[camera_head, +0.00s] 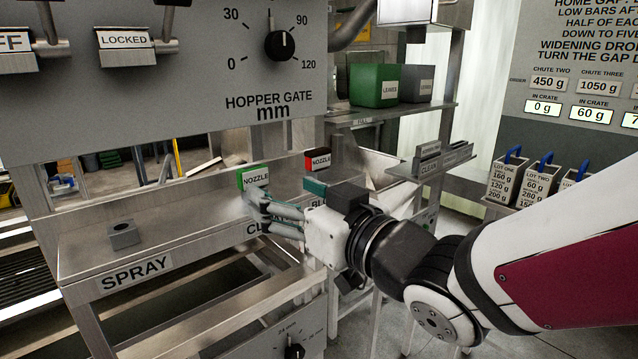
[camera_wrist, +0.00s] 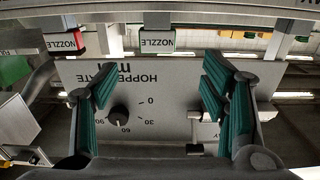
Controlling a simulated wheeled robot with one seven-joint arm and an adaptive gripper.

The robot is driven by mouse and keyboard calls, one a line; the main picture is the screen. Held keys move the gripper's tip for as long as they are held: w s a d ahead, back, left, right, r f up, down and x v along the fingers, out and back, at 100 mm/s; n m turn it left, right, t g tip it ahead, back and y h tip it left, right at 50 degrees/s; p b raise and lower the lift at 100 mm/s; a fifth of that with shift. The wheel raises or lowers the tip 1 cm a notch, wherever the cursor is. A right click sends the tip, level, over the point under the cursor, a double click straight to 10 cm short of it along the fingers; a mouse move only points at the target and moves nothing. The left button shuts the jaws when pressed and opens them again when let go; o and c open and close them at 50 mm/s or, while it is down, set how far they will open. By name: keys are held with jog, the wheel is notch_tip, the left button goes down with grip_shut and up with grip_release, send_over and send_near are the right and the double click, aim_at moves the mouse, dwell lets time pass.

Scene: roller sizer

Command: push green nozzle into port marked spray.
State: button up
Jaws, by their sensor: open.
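The green nozzle (camera_head: 253,178) is a small block with a green top and a white NOZZLE label. It stands upright on the steel ledge, right of the spray port. In the wrist view the green nozzle (camera_wrist: 157,42) appears upside down, centred between my fingers but beyond their tips. My gripper (camera_head: 258,205) is open and empty, just in front of the nozzle in the head view; its teal-padded fingers (camera_wrist: 160,82) are spread wide. The nozzle's lower part is hidden by the fingers. The spray port (camera_head: 123,235) is a grey block with a dark hole, behind the SPRAY label.
A red nozzle (camera_head: 317,160) stands farther right on the ledge; it also shows in the wrist view (camera_wrist: 64,42). The hopper gate panel (camera_head: 200,80) overhangs the ledge. The ledge (camera_head: 190,222) looks clear between the spray port and my gripper.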

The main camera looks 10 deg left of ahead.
aim_at(256, 177)
jog(key=x, duration=0.5)
jog(key=shift+w+a, duration=0.2)
jog(key=shift+b+x, duration=0.45)
jog(key=shift+x, duration=2.25)
jog(key=shift+w+d+f, duration=0.1)
jog(key=shift+d, duration=0.05)
jog(key=c, duration=1.1)
